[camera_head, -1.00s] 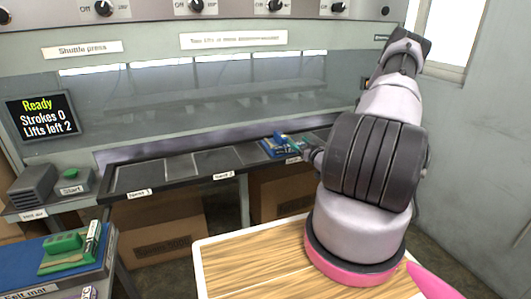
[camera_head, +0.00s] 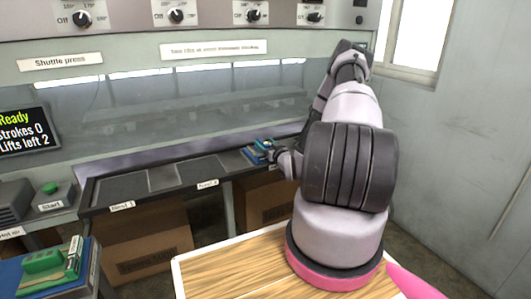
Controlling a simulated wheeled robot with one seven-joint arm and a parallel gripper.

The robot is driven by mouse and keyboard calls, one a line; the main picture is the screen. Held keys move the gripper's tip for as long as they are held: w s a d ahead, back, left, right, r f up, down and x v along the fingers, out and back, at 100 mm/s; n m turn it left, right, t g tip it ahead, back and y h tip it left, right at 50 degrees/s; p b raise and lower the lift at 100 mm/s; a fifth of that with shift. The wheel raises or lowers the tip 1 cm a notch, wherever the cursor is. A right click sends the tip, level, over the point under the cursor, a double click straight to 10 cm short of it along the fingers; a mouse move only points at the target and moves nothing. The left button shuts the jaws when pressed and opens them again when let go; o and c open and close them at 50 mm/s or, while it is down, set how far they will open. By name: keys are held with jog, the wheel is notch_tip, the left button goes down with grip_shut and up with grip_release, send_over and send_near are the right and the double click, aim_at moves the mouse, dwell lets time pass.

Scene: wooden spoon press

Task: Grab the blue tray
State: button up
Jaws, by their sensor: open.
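A small blue tray (camera_head: 252,156) with something green and blue on it lies on the dark shelf of the press, just left of my arm. My gripper (camera_head: 272,152) is at the tray's right side, partly hidden by my own arm. Its fingers are small and hard to make out; it looks open, and I cannot tell whether it touches the tray. A second blue surface, the mat (camera_head: 62,291), at the lower left bears a green block (camera_head: 42,261) and a labelled green piece (camera_head: 74,258).
The press shelf (camera_head: 130,188) has empty dark plates left of the tray. A start button box (camera_head: 52,195) and a display (camera_head: 22,132) stand at the left. Cardboard boxes (camera_head: 150,240) sit under the shelf. A knob panel (camera_head: 240,12) runs above.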

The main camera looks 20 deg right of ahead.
jog(key=shift+w, duration=0.5)
grip_shut()
jog(key=shift+r, duration=0.15)
